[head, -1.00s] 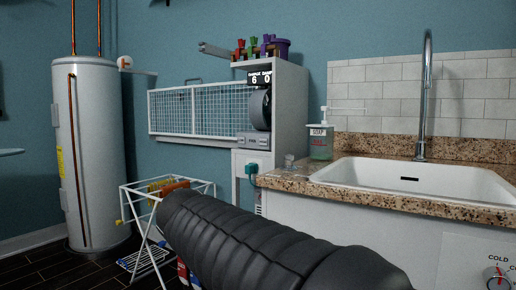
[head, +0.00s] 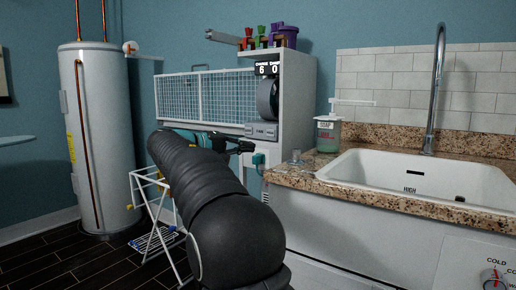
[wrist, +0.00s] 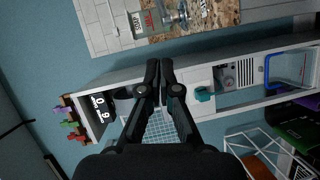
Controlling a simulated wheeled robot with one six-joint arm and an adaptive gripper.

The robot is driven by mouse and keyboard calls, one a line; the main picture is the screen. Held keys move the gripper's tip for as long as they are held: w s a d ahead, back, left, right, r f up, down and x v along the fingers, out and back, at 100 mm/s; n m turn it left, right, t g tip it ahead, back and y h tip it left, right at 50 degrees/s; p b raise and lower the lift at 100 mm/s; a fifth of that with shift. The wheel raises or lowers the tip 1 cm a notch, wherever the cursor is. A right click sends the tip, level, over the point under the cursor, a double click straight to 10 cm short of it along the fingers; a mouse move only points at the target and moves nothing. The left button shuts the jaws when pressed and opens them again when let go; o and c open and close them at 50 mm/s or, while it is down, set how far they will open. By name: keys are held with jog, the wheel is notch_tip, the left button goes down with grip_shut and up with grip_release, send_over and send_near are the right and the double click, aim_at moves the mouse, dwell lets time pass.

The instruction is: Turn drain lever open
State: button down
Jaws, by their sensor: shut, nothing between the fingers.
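I cannot make out a drain lever for certain in either view. The white sink (head: 380,165) is set in the granite counter at the right of the head view, with a small dark thing (head: 460,198) low inside it. My gripper (head: 246,147) reaches in front of the white cabinet, left of the counter, and my arm hides part of what lies behind it. In the wrist view my gripper (wrist: 159,66) has its black fingers together and empty. A teal fitting (head: 259,159) on the cabinet shows just beyond the gripper and also in the wrist view (wrist: 204,94).
A white water heater (head: 95,140) stands at the left. A white drying rack (head: 150,190) stands on the dark floor behind my arm. A soap bottle (head: 328,133) and a tall faucet (head: 434,95) stand on the counter. A cold-labelled dial (head: 495,280) is at lower right.

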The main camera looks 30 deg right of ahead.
jog(key=d, duration=0.3)
jog(key=s+d+f, duration=0.1)
jog(key=d, duration=0.3)
jog(key=s+d, duration=0.1)
jog(key=d, duration=0.2)
jog(key=shift+s+d+f, duration=0.1)
jog(key=shift+d+f, duration=0.1)
jog(key=shift+f, duration=0.1)
jog(key=shift+s+d+f, duration=0.2)
jog(key=shift+s+d, duration=0.2)
